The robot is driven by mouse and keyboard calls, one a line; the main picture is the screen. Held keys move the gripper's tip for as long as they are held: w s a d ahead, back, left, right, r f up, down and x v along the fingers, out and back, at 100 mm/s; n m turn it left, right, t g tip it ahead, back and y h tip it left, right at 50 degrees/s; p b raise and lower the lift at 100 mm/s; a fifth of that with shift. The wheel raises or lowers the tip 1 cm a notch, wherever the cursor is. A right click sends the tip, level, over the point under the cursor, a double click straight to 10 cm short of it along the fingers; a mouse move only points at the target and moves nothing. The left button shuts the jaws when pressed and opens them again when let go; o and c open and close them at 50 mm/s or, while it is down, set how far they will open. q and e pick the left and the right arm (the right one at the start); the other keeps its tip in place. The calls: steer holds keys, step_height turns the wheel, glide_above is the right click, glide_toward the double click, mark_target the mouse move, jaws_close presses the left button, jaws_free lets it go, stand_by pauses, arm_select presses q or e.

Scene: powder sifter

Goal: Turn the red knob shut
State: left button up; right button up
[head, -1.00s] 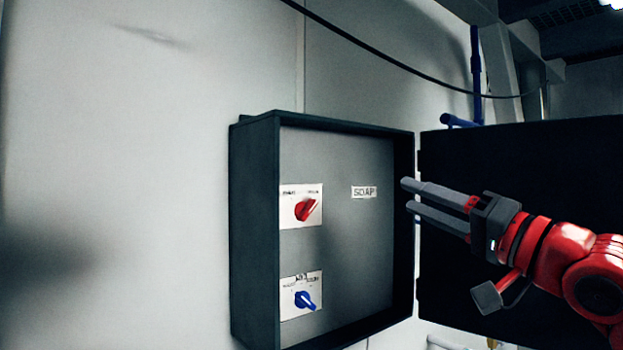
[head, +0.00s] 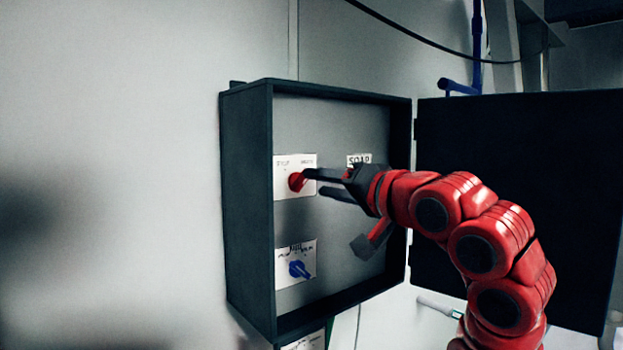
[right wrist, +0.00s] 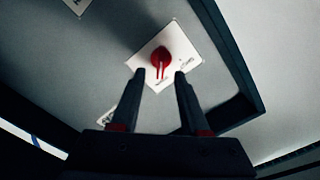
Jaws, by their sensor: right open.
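The red knob (head: 297,181) sits on a white label plate (head: 282,187) on the back panel of an open dark box. In the right wrist view the red knob (right wrist: 161,60) is ahead of the fingertips, between their lines. My right gripper (head: 312,182) reaches into the box from the right, its fingertips close to the knob. The right wrist view shows the two fingers (right wrist: 160,75) apart and nothing between them. I cannot tell whether a fingertip touches the knob. My left gripper is not in view.
A blue knob (head: 299,269) on its own plate is below the red one. A SOAP label (head: 358,159) is partly hidden by my gripper. The box's side wall (head: 248,210) stands left, and its dark door (head: 560,180) hangs open at the right.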

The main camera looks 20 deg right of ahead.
mark_target(306, 181)
steer(key=shift+x, duration=1.75)
jaws_close()
